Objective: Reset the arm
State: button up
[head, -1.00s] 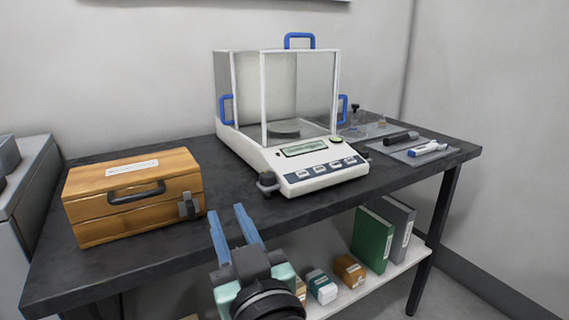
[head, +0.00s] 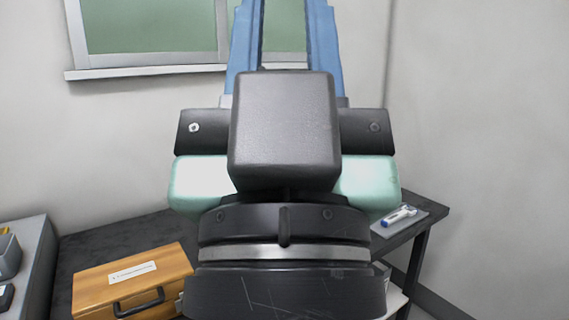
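My gripper (head: 284,35) is raised large and close in front of the head camera, pointing up. Its two blue fingers stand apart with wall and window showing between them, and nothing shows between them. The fingertips are at or beyond the top edge of the picture. My gripper's dark and mint-green body covers the middle of the view and hides the middle of the table, including where the balance stood earlier.
A wooden case (head: 133,284) with a dark handle lies on the dark table (head: 110,238) at left. A blue-and-white tool (head: 399,216) lies on a grey mat (head: 418,212) at right. A grey unit (head: 30,262) stands far left; a window (head: 150,30) is behind.

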notch_tip(320, 180, up, 14)
jog(key=p, duration=1.1)
jog(key=shift+p, duration=0.3)
jog(key=shift+f, duration=0.15)
